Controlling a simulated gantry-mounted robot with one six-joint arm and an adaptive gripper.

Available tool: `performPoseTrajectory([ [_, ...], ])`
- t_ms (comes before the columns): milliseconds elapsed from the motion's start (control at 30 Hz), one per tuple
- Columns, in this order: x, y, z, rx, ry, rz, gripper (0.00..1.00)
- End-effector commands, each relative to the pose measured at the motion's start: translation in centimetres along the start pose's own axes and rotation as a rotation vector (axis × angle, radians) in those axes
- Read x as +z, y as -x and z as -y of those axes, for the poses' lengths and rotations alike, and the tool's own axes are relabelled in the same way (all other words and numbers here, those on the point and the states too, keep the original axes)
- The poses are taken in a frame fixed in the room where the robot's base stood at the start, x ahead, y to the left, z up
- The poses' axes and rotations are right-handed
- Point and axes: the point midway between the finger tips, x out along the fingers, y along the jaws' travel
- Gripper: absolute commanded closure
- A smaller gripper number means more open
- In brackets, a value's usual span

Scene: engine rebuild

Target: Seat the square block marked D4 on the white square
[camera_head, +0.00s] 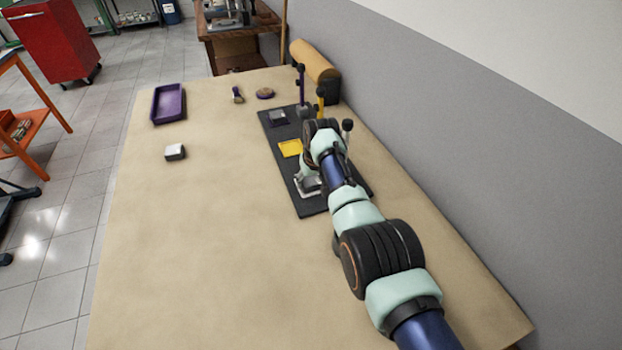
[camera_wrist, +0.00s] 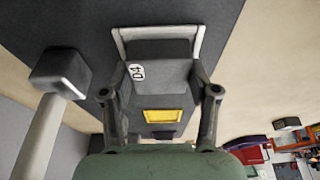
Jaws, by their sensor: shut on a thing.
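The grey block marked D4 (camera_wrist: 162,76) is between the two fingers of my gripper (camera_wrist: 160,93), which is shut on it in the wrist view. The white square (camera_wrist: 157,33) shows as a pale rim beyond the block and at its sides; the block covers much of it. I cannot tell whether the block is down in the square or just above it. In the head view the white square (camera_head: 309,192) is at the near end of the dark board, under my gripper (camera_head: 310,172). My arm hides most of the block there.
The dark board (camera_head: 285,158) also has a yellow square (camera_head: 290,148) and a grey block (camera_head: 278,117) on its far end. Purple, yellow and white posts (camera_wrist: 38,135) stand along its right side, close to my arm. A silver block (camera_head: 175,152) and a purple tray (camera_head: 168,104) are left.

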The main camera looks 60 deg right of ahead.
Motion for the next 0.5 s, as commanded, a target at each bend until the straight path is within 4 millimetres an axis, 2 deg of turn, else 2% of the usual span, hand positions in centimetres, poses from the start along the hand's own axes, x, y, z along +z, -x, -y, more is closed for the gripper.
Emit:
performPoseTrajectory([
  [300,-0.04,0.00,0.00,0.000,0.000,-0.001,0.87],
  [333,-0.04,0.00,0.00,0.000,0.000,-0.001,0.37],
  [500,-0.02,-0.02,0.00,0.000,0.000,-0.001,0.11],
])
